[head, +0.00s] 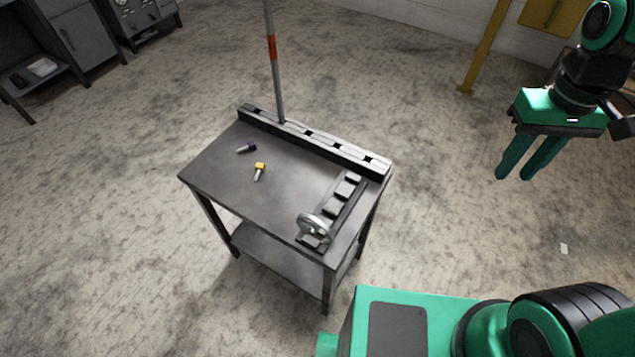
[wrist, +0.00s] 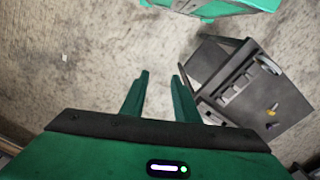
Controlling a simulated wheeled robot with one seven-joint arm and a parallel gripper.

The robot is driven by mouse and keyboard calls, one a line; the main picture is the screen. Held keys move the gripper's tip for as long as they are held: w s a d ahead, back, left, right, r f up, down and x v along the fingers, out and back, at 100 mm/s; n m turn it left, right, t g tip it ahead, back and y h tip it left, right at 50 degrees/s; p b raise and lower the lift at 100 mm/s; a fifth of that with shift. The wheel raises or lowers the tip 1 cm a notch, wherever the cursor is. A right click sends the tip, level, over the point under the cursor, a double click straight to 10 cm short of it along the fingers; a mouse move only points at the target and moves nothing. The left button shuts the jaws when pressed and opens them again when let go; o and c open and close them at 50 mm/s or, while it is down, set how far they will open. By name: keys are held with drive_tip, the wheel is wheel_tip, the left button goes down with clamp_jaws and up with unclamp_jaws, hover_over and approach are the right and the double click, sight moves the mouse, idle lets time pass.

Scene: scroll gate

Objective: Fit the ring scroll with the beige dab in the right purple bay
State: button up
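A grey metal ring piece (head: 313,226) stands at the front right of the dark table, at the near end of a row of dark blocks (head: 338,202). A small orange-brown spot shows near its base, and I cannot tell whether it is a beige dab. A slotted rail (head: 315,141) runs along the table's back edge. I cannot make out any purple bay. My gripper (head: 515,178) is open and empty, off to the right of the table and well apart from it. Its two spread fingers also show in the wrist view (wrist: 161,80).
On the table (head: 240,190) lie a purple-headed piece (head: 247,147) and a yellow-headed piece (head: 259,171). A grey pole with a red band (head: 272,60) rises at the back rail. A yellow post (head: 487,45) stands behind right. The table's left half is mostly clear.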

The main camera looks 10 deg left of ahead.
drive_tip(key=w+a+f+n, duration=0.25)
drive_tip(key=a+n, duration=0.25)
drive_tip(key=a, duration=0.7)
drive_tip(key=n, duration=0.8)
hover_over(315, 219)
wheel_tip(315, 219, down, 6)
drive_tip(key=r, duration=0.1)
drive_tip(key=shift+f, duration=6)
clamp_jaws()
drive_tip(key=shift+r, duration=1.55)
